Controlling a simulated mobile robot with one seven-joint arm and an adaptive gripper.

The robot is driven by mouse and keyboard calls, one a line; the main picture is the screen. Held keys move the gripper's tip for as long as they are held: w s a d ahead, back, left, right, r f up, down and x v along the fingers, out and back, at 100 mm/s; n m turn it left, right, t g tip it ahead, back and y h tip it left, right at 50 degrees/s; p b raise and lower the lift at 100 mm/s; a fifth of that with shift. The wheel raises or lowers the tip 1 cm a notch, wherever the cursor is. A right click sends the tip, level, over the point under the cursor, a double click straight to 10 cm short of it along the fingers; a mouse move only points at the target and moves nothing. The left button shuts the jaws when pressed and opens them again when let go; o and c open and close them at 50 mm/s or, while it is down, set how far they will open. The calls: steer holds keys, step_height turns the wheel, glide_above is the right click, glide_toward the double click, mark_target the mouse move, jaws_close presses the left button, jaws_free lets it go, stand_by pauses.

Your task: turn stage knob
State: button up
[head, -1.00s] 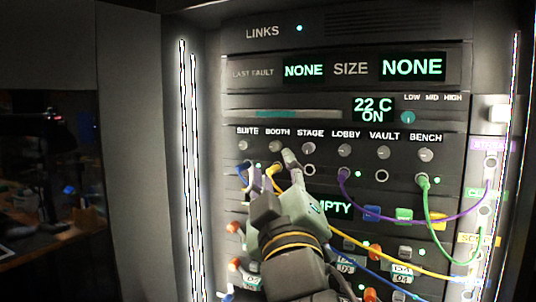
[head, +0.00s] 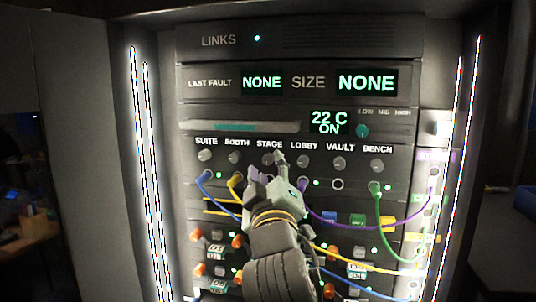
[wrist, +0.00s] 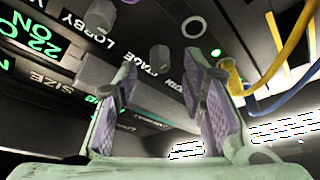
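The stage knob (wrist: 160,57) is a small grey knob on the dark panel, above its STAGE label in the wrist view. In the head view it is mostly hidden behind my gripper (head: 267,168), which reaches up to the knob row below the STAGE label. In the wrist view my gripper (wrist: 163,75) is open, with purple ribbed pads on both fingers. The knob shows between the two fingertips, beyond them; I cannot tell whether either finger touches it. Nothing is held.
The booth knob (head: 236,156) and lobby knob (head: 303,162) flank the stage knob closely. Below are jacks with blue (head: 215,195), yellow (head: 237,181), purple (head: 345,222) and green (head: 378,212) cables. A shelf-like bar (head: 240,127) protrudes above the labels.

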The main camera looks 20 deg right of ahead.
steer(key=shift+x, duration=0.85)
steer(key=shift+c, duration=0.3)
jaws_close()
